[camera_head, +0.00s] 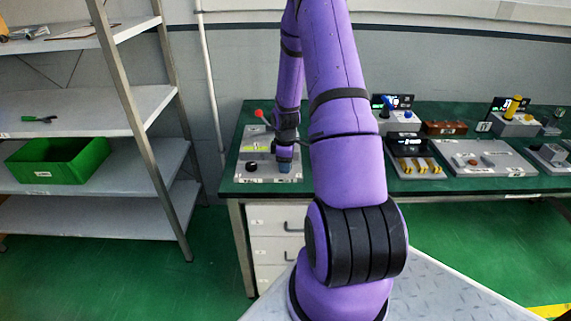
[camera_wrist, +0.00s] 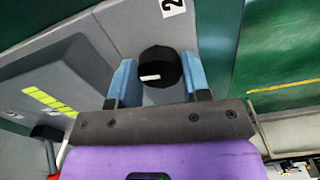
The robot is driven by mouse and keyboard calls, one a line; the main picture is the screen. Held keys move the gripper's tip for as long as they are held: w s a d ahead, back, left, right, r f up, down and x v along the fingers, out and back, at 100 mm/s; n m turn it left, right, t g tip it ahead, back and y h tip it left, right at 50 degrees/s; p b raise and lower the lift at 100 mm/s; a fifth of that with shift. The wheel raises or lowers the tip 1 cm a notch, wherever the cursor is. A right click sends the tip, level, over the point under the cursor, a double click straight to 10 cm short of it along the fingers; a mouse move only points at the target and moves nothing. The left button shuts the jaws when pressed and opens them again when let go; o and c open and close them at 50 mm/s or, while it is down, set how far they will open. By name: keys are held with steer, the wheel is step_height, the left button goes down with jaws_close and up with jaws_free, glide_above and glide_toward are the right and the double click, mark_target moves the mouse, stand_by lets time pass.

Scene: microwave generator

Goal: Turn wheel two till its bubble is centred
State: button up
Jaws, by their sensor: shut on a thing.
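Wheel two is a black round knob (camera_wrist: 160,66) with a short white mark, next to a label "2" (camera_wrist: 172,7) in the wrist view. My gripper (camera_wrist: 157,76) has its blue fingers on either side of this knob and is shut on it. In the head view my gripper (camera_head: 284,165) is down at the right of a grey panel (camera_head: 240,157), hiding wheel two. Another black knob (camera_head: 252,166) sits to its left. A yellow-green segmented vial strip (camera_wrist: 48,101) shows on the panel. I cannot make out where its bubble lies.
A lever with a red ball (camera_head: 259,113) rises at the back of the panel. Other devices, such as a grey box with yellow parts (camera_head: 417,167), stand right on the green bench. A shelf with a green bin (camera_head: 58,160) is at left.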

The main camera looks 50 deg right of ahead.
steer(key=m, duration=0.9)
steer(key=shift+m, duration=0.4)
steer(key=m, duration=0.4)
steer(key=shift+m, duration=2.5)
steer(key=o, duration=0.9)
step_height(320, 180, up, 11)
steer(key=shift+f, duration=0.1)
